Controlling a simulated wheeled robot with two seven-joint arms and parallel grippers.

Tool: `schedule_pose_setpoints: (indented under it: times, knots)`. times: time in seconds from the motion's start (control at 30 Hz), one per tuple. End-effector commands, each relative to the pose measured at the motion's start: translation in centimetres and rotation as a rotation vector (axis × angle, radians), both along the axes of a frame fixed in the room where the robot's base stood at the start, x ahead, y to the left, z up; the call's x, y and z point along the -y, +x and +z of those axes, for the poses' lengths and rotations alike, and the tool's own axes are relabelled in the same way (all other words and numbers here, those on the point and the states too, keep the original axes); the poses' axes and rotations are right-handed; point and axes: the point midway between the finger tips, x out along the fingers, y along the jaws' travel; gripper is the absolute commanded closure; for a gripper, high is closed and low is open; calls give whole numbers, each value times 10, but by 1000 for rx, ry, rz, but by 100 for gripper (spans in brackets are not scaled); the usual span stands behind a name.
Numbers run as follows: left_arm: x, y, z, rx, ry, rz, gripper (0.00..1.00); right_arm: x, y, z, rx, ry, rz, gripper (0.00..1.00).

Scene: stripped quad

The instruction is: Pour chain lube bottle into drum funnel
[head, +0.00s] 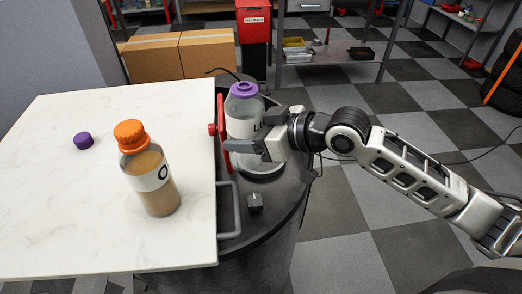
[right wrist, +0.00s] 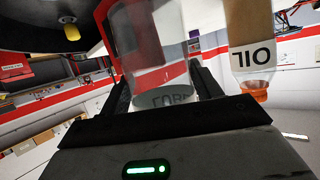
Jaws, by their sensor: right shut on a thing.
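A clear bottle (head: 241,127) with a purple neck and a partly hidden label beginning with "L" stands about upright above the dark drum (head: 280,222). My right gripper (head: 250,146) is shut on its lower part; the bottle also shows between the fingers in the right wrist view (right wrist: 158,45). Its mouth is at the top, and I cannot make out its contents. A pale round rim (head: 262,172) shows just below the gripper on the drum; I cannot tell if it is the funnel. A loose purple cap (head: 83,141) lies on the white table. My left gripper is not in view.
An orange-capped bottle of brown liquid (head: 152,178) stands on the white table (head: 60,225), left of the drum; its label reads OIL in the wrist view. A red bar (head: 222,118) stands upright beside the held bottle. Cardboard boxes (head: 180,55) and shelving are behind.

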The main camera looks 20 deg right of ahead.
Motion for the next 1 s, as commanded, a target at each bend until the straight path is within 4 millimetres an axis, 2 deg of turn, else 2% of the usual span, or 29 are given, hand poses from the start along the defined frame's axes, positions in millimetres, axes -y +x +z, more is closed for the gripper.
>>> schedule_pose_setpoints:
  times: [0.17,0.43,0.67,1.0]
  knots:
    - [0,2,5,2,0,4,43,0,0,7,42,-32,1,70]
    - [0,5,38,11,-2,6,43,0,0,37,45,-33,0,70]
    - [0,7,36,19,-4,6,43,0,0,53,47,-33,0,70]
    - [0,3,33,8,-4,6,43,0,0,53,44,-32,0,70]
